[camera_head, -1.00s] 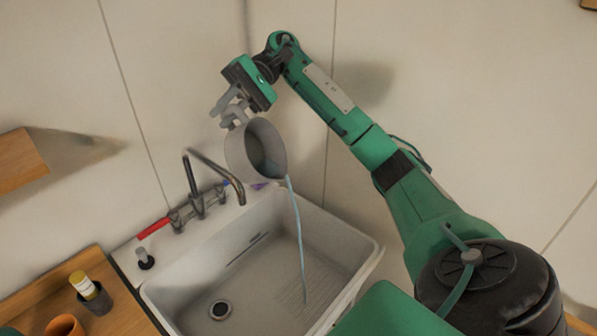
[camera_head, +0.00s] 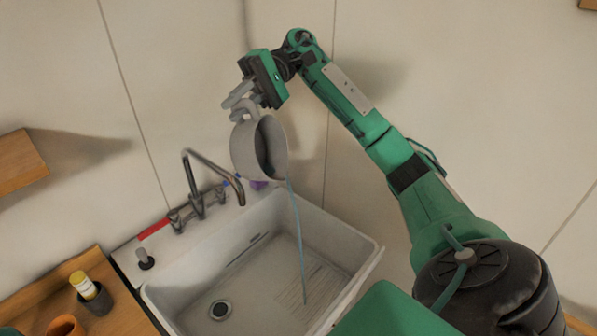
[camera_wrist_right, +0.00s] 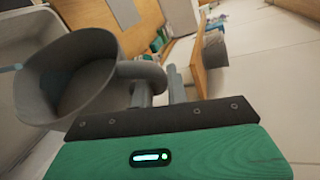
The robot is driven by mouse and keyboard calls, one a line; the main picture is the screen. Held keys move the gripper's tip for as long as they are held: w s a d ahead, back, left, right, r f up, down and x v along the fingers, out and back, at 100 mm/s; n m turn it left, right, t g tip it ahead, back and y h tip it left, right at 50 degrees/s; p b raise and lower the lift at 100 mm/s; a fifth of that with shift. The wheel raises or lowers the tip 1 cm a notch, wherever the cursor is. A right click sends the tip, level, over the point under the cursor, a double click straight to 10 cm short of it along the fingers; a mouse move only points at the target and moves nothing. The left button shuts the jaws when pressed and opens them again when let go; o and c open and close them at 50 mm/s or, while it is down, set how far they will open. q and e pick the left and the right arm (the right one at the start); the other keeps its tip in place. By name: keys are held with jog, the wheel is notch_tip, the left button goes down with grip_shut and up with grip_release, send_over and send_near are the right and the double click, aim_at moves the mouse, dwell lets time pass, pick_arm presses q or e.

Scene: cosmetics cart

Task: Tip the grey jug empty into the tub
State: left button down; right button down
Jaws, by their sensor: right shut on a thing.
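The grey jug (camera_head: 250,150) is tilted well over above the back right of the white tub (camera_head: 358,246), its mouth facing right and down. A thin blue stream (camera_head: 298,235) runs from its lip down to the ribbed floor of the tub. My right gripper (camera_head: 241,101) is shut on the jug's handle. In the right wrist view the jug (camera_wrist_right: 50,95) shows its open mouth, and the gripper fingers (camera_wrist_right: 158,90) are at its handle. My left gripper is not in view.
A dark tap (camera_head: 212,170) with a curved spout stands at the tub's back left, below and left of the jug. A red bar (camera_head: 153,229) lies beside it. A wooden counter (camera_head: 40,300) at lower left holds a dark cup (camera_head: 95,299) and an orange cup (camera_head: 64,328).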

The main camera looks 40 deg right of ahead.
jog(key=s+b, duration=0.1)
jog(key=b, duration=0.1)
jog(key=s+d+b, duration=0.1)
jog(key=b, duration=0.1)
jog(key=shift+f+n+b, duration=0.15)
jog(key=shift+n+b, duration=0.2)
jog(key=shift+n, duration=0.05)
jog(key=shift+s+d+r, duration=0.1)
jog(key=shift+s+r, duration=0.05)
jog(key=shift+r, duration=0.3)
jog(key=w+p, duration=0.1)
jog(key=p, duration=0.1)
jog(key=w+a+p, duration=0.1)
jog(key=p, duration=0.2)
jog(key=shift+w+a+r+m+p, duration=0.1)
jog(key=shift+w+r+m+p, duration=0.1)
jog(key=shift+m+p, duration=0.15)
jog(key=w+a+f+m+g+h+p, duration=0.2)
jog(key=w+a+f+m+g, duration=0.1)
jog(key=w+f, duration=0.3)
jog(key=w+a+f+m+g+h+p, duration=0.1)
jog(key=w+a+f+m+g+p, duration=0.2)
jog(key=w+f+m, duration=0.3)
notch_tip(320, 180, down, 3)
jog(key=shift+w+a+r+h, duration=0.2)
jog(key=shift+w+a+h, duration=0.2)
jog(key=shift+w+a, duration=0.25)
